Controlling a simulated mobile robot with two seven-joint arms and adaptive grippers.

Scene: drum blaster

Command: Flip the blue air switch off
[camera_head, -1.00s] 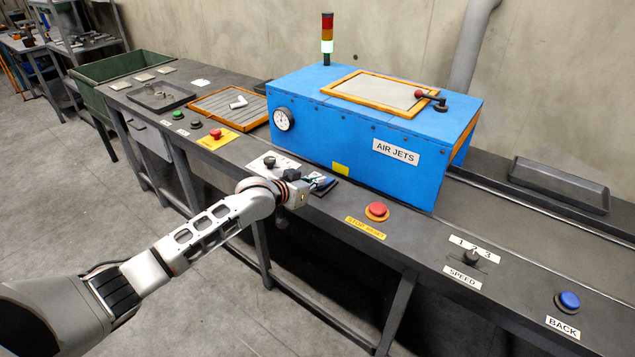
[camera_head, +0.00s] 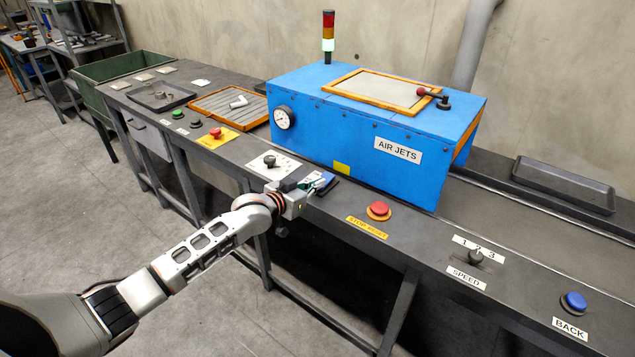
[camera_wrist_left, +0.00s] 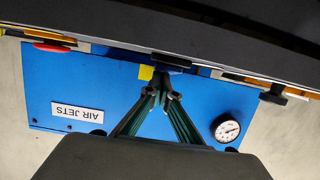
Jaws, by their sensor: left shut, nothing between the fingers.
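The blue air switch (camera_head: 327,182) sits on a dark plate at the bench's front edge, before the blue AIR JETS box (camera_head: 360,130). It is partly hidden by my left gripper (camera_head: 318,185), so I cannot tell its position. In the left wrist view, which is upside down, the dark switch piece with a blue edge (camera_wrist_left: 171,61) shows just beyond my left fingertips (camera_wrist_left: 164,94). The fingers are shut with nothing between them. I cannot tell whether they touch the switch. My right gripper is not in view.
A black knob (camera_head: 270,161) on a white label stands left of the switch. A red stop button (camera_head: 379,210) stands to the right, then a speed knob (camera_head: 475,256) and a blue BACK button (camera_head: 573,302). The pressure gauge (camera_head: 284,118) is on the box's left end.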

